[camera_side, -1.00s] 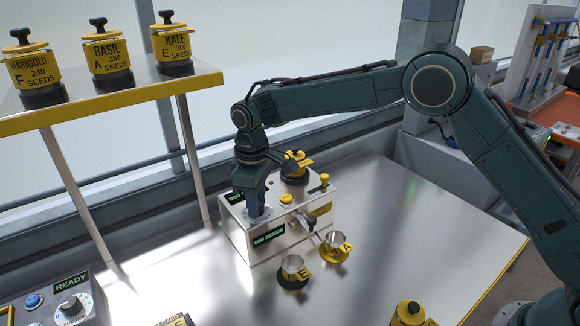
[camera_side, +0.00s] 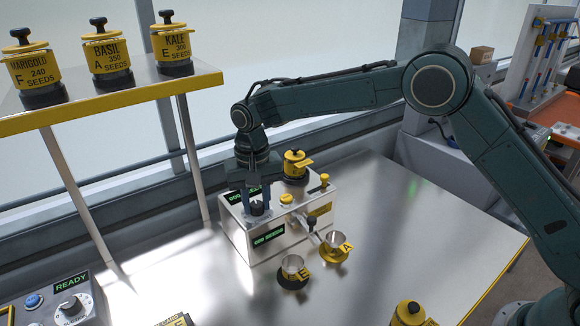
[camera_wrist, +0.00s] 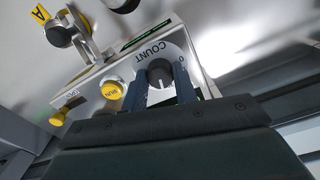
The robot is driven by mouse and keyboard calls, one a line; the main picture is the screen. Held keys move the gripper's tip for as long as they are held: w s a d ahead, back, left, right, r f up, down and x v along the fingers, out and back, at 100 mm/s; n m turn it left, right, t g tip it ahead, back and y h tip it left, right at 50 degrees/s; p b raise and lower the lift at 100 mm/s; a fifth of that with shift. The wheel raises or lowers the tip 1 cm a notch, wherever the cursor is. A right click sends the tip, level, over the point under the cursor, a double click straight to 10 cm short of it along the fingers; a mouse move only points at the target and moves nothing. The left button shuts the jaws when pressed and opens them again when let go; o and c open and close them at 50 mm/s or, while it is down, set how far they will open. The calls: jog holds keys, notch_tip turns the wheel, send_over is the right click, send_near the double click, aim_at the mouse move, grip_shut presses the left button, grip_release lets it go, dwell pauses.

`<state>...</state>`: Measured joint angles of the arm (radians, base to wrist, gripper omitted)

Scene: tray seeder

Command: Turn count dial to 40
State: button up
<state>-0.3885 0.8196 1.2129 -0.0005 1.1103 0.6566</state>
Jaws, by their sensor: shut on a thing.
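The count dial (camera_wrist: 160,73) is a dark knob on the top face of the metal seeder box (camera_side: 238,232), beside the printed word COUNT in the wrist view. In the side view the dial (camera_side: 258,208) sits below my gripper. My gripper (camera_side: 257,207) points down with its two blue fingers on either side of the dial, shut on it. In the wrist view the fingers (camera_wrist: 160,85) flank the knob. The number the dial points to cannot be read, as my gripper hides part of the scale. Green text on the box's displays (camera_side: 268,236) is too small to read.
A yellow RUN button (camera_wrist: 113,90) stands close beside the dial. A yellow-capped canister (camera_side: 295,165) sits on the box's back. Two cups (camera_side: 293,268) stand in front. A shelf (camera_side: 110,97) with labelled seed jars is at upper left. The table's right side (camera_side: 420,220) is clear.

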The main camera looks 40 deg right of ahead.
aim_at(257, 204)
jog(key=shift+r+m, duration=0.1)
jog(key=shift+m, duration=1.3)
jog(key=shift+w, duration=0.1)
jog(key=o, duration=1)
jog(key=shift+c, duration=0.2)
notch_tip(257, 204, up, 14)
